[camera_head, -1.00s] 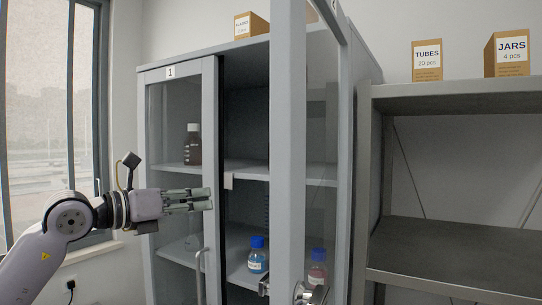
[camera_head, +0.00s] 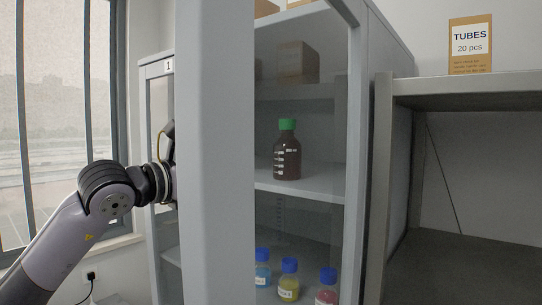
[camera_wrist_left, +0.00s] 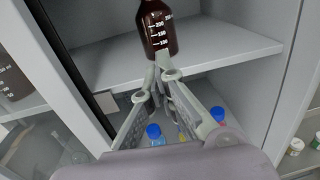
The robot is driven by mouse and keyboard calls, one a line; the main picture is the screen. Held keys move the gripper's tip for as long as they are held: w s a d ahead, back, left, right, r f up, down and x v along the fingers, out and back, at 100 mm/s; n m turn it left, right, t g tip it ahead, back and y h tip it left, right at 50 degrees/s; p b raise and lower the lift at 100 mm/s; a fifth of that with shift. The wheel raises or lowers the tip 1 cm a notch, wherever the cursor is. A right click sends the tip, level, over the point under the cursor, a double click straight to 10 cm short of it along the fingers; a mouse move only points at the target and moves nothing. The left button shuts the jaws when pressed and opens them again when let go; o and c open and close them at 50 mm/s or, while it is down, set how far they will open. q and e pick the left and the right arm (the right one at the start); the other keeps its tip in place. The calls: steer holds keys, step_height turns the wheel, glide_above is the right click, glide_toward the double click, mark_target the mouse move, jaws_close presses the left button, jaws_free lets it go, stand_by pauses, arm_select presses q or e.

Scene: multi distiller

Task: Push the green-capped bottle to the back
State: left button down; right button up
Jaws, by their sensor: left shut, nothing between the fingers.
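The green-capped bottle (camera_head: 287,160) is brown with white marks and stands upright on the cabinet's middle shelf (camera_head: 310,184), seen through the glass door. In the left wrist view, the lower part of a brown bottle (camera_wrist_left: 158,30) shows at the top; its cap is out of view. My left gripper (camera_wrist_left: 165,74) is shut and empty, its fingertips just below the bottle's base in the picture, by the shelf's front edge. I cannot tell whether they touch the bottle. In the head view the door frame hides this gripper. My right gripper is not in view.
The open door's frame (camera_head: 215,150) stands close in front of my head. Several blue-capped bottles, one with yellow liquid (camera_head: 289,282), stand on the lower shelf. A second dark bottle (camera_wrist_left: 14,82) is behind glass at left. A metal rack (camera_head: 450,92) stands at right.

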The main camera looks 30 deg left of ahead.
arm_select(q)
steer(key=w+p, duration=0.2)
steer(key=w, duration=0.1)
steer(key=w+d+p, duration=0.1)
steer(key=w+p, duration=0.1)
steer(key=w, duration=0.1)
steer(key=w+p, duration=0.3)
steer(key=shift+w+d+r, duration=0.1)
steer(key=shift+d+r, duration=0.05)
steer(key=shift+d, duration=0.2)
steer(key=shift+w+d+p, duration=0.1)
steer(key=shift+w+p, duration=0.35)
steer(key=shift+w, duration=0.2)
steer(key=shift+w+f, duration=0.2)
steer(key=shift+w, duration=0.05)
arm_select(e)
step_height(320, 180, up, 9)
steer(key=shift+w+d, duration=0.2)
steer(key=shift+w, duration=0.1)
